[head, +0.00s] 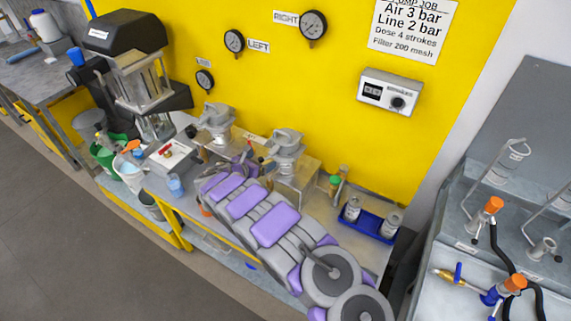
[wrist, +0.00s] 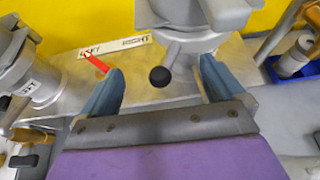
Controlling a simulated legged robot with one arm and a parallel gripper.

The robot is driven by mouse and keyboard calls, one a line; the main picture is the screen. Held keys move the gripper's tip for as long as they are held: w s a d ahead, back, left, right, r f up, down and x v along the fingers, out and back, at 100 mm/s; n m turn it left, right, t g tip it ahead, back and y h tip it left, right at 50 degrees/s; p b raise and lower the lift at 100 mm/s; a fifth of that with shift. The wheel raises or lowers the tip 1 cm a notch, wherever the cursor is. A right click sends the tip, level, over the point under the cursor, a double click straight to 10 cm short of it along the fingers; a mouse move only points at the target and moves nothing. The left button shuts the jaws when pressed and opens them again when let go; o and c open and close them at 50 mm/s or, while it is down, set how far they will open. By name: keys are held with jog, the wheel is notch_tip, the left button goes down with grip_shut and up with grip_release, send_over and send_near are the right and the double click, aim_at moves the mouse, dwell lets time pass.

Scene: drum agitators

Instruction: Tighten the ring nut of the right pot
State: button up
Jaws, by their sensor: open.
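The right pot (head: 287,142) is a grey metal pot on a clear-sided stand against the yellow wall. In the wrist view its grey body (wrist: 205,15) fills the top centre, cut off by the frame. A short grey arm with a black ball knob (wrist: 160,76) sticks out below it towards me. My gripper (wrist: 161,68) is open, with its blue fingers on either side of the knob and nothing held. I cannot tell if a finger touches anything. The ring nut is not clearly made out. The left pot (head: 215,120) also shows at the wrist view's left edge (wrist: 35,80).
A strip labelled LEFT and RIGHT (wrist: 137,41) and a red lever (wrist: 95,62) lie between the pots. A blue tray (head: 370,224) with two metal cups sits to the right. Gauges (head: 313,25) and a control box (head: 389,93) hang on the wall.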

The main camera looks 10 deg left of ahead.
jog(key=shift+a, duration=0.2)
jog(key=p+v, duration=0.1)
jog(key=v, duration=0.6)
dwell(0.8)
